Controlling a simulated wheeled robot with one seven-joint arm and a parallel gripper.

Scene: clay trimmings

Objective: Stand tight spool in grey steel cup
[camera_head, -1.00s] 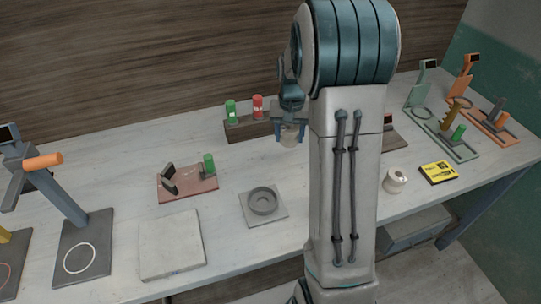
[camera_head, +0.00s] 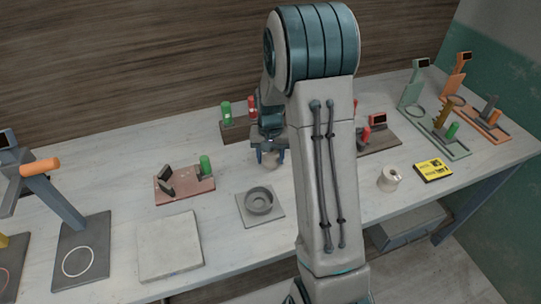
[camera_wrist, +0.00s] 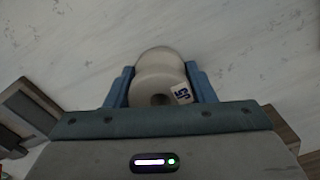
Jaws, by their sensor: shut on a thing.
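My gripper (camera_head: 270,155) is shut on a cream spool (camera_wrist: 160,72), held between the two blue fingers in the wrist view. The spool has a waisted body, a hole in its near end and a dark blue mark on its side. In the head view only a small part of it shows below the fingers. The grey steel cup (camera_head: 259,193) is a low round ring on a square grey plate (camera_head: 275,217). The gripper is behind the cup and slightly right of it, apart from it. Whether the spool touches the table cannot be told.
A second pale spool (camera_head: 389,181) stands to the right, beside a yellow box (camera_head: 433,170). A reddish board (camera_head: 185,195) with a green piece lies left. A pale slab (camera_head: 169,246) lies front left. A dark rack (camera_head: 236,131) with green and red cylinders stands behind the gripper.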

